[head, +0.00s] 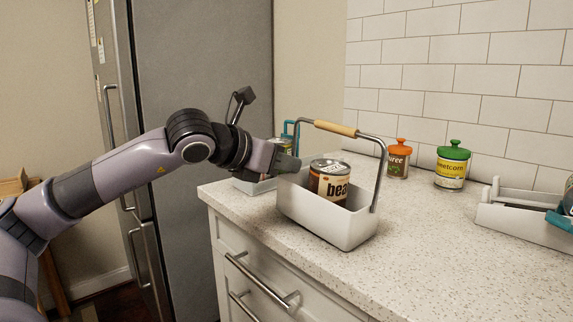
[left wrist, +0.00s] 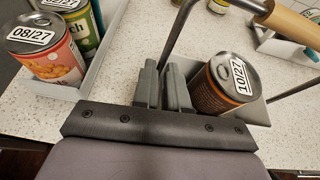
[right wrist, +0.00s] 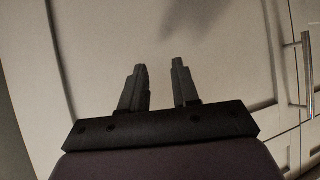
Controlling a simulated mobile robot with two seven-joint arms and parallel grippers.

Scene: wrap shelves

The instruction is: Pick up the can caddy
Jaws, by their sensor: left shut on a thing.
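The can caddy (head: 322,222) is a pale grey open box with an arched metal handle and wooden grip (head: 336,128). It is at the counter's front edge in the head view, and I cannot tell if its base touches the counter. A brown bean can (head: 329,181) stands inside, and its lid reads 10/27 in the left wrist view (left wrist: 224,84). My left gripper (head: 290,161) is shut on the caddy's left end, at the foot of the handle; it also shows in the left wrist view (left wrist: 163,86). My right gripper (right wrist: 158,84) is open and empty before pale cabinet fronts.
A second caddy (head: 252,184) with a teal handle stands behind on the left; the left wrist view shows cans in it (left wrist: 45,48). Another caddy (head: 520,218) is at the right. Orange-lidded (head: 398,160) and green-lidded (head: 452,167) canisters stand by the tiled wall.

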